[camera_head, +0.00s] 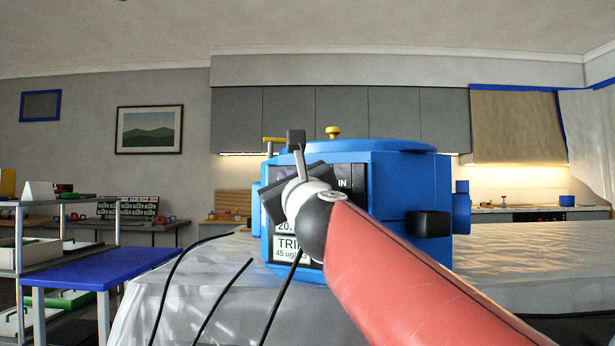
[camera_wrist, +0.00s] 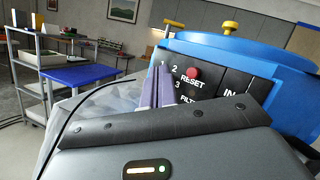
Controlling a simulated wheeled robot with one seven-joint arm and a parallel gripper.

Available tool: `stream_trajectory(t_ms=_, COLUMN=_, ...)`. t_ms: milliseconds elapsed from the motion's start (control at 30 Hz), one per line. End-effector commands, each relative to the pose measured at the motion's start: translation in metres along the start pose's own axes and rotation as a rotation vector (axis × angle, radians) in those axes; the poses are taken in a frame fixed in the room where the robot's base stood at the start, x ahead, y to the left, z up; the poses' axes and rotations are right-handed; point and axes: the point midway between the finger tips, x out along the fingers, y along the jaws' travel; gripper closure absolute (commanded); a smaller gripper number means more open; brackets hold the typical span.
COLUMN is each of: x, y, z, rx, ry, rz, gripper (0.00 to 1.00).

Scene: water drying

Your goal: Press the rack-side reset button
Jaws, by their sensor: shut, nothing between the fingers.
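A blue machine (camera_head: 395,185) stands on the covered table in front of me, with a dark labelled panel on its near face. In the wrist view, a round red button (camera_wrist: 194,73) sits on that panel just above the word RESET. My gripper (camera_wrist: 161,68) is shut and empty, its fingers close together just left of the red button. I see no contact with the button, but the exact gap is hard to tell. In the head view my gripper (camera_head: 296,140) and wrist cover much of the panel, and the button is hidden there.
A blue-topped side table (camera_head: 105,268) and a shelf rack (camera_head: 25,240) stand at left. Black cables (camera_head: 225,290) hang in front of the machine. A yellow knob (camera_head: 332,131) and a yellow handle are on top. The sheet-covered table (camera_head: 540,265) is clear at right.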

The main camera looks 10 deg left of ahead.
Motion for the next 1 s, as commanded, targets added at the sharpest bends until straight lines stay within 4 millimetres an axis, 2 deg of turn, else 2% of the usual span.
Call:
stream_trajectory(t_ms=100, x=0.014, y=-0.010, z=-0.009, rx=-0.005, ry=0.003, rz=-0.003, gripper=1.00)
stream_trajectory(t_ms=400, x=0.037, y=-0.027, z=-0.026, rx=-0.004, ry=0.001, rz=-0.002, gripper=1.00)
stream_trajectory(t_ms=1000, x=0.042, y=-0.031, z=-0.030, rx=-0.001, ry=-0.001, rz=0.001, gripper=1.00)
